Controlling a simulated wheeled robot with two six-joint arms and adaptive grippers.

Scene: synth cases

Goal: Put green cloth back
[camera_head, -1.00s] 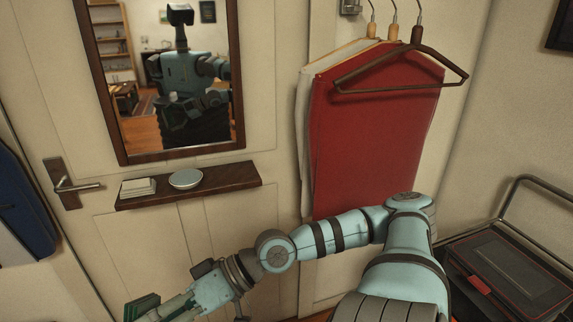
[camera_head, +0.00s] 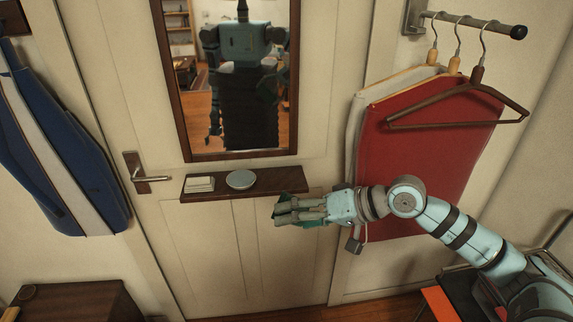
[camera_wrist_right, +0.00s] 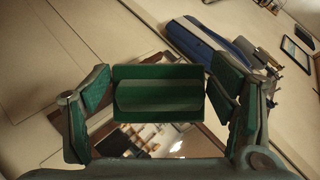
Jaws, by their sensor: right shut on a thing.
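My right gripper (camera_head: 285,209) is in front of the door, just below the right end of the shelf, pointing left in the head view. In the right wrist view, a folded dark green cloth (camera_wrist_right: 160,97) sits between its green-padded fingers. The gripper is shut on it; in the head view the fingers mostly hide the cloth. A bare brown hanger (camera_head: 458,122) hangs at the front of the rail, right of and above the gripper. A red cloth (camera_head: 425,150) and a pale cloth (camera_head: 357,115) hang behind it. My left gripper is not in view.
A wall rail (camera_head: 480,24) carries the hangers. A dark shelf (camera_head: 275,184) holds pale folded items (camera_head: 200,184) and a round dish (camera_head: 241,179) below a mirror (camera_head: 183,100). A blue garment (camera_head: 60,160) hangs left. An orange-edged dark case (camera_head: 437,303) stands lower right.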

